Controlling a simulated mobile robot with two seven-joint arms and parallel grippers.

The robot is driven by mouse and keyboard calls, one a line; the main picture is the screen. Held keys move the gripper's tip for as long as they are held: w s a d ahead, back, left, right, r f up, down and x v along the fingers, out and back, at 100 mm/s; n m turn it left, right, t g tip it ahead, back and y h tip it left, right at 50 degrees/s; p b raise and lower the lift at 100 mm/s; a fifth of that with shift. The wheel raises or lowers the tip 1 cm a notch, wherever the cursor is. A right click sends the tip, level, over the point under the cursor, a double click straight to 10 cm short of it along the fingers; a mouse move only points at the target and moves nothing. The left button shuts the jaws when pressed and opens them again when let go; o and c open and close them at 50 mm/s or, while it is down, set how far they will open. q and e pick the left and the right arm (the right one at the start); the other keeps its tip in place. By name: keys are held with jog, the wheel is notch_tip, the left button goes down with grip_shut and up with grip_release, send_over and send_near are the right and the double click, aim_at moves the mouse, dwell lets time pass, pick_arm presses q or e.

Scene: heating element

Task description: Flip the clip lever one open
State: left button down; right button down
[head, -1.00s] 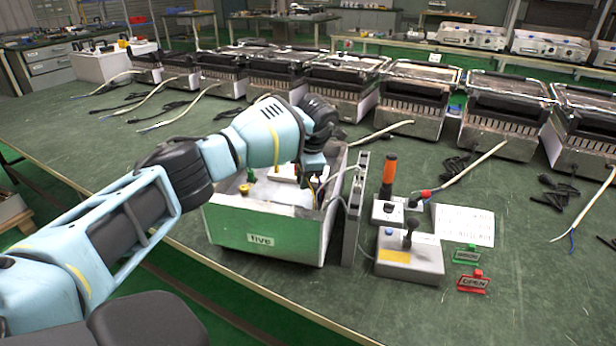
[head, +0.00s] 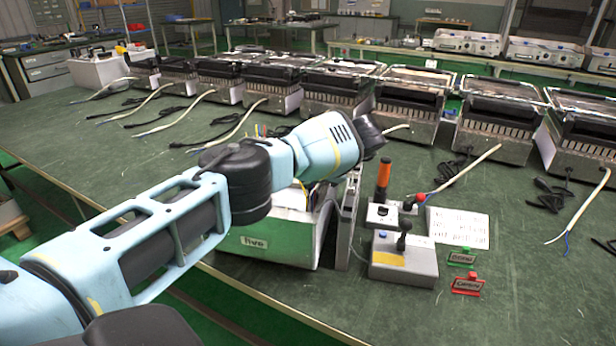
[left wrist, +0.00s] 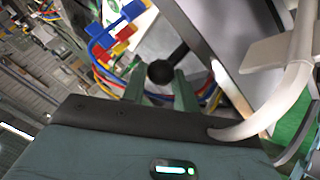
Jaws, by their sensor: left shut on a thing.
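A green-fronted box with a white label (head: 255,243) stands at the table's front edge, partly hidden by my left arm. In the left wrist view, coloured clip levers in blue (left wrist: 132,10), red (left wrist: 123,32) and yellow (left wrist: 120,48) sit at the upper left, with coloured wires below them. My left gripper (left wrist: 159,84) shows there with its two greenish fingers on either side of a round black knob (left wrist: 160,72). The fingers look closed on it. The clip levers are apart from the fingers. In the head view my left gripper is hidden behind the wrist.
Several grills line the back. A pale cable (left wrist: 280,90) runs close beside my gripper.

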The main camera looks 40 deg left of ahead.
pick_arm(q)
jog(key=shift+r, duration=0.1)
jog(key=c, duration=1.2)
grip_release()
jog(key=shift+w, duration=0.1)
jog(key=shift+o, duration=0.6)
jog(key=v, duration=0.6)
jog(key=shift+d+r, duration=0.1)
jog(key=shift+d, duration=0.15)
jog(key=shift+w+d+r, duration=0.1)
jog(key=shift+d+r, duration=0.35)
jog(key=shift+r, duration=0.05)
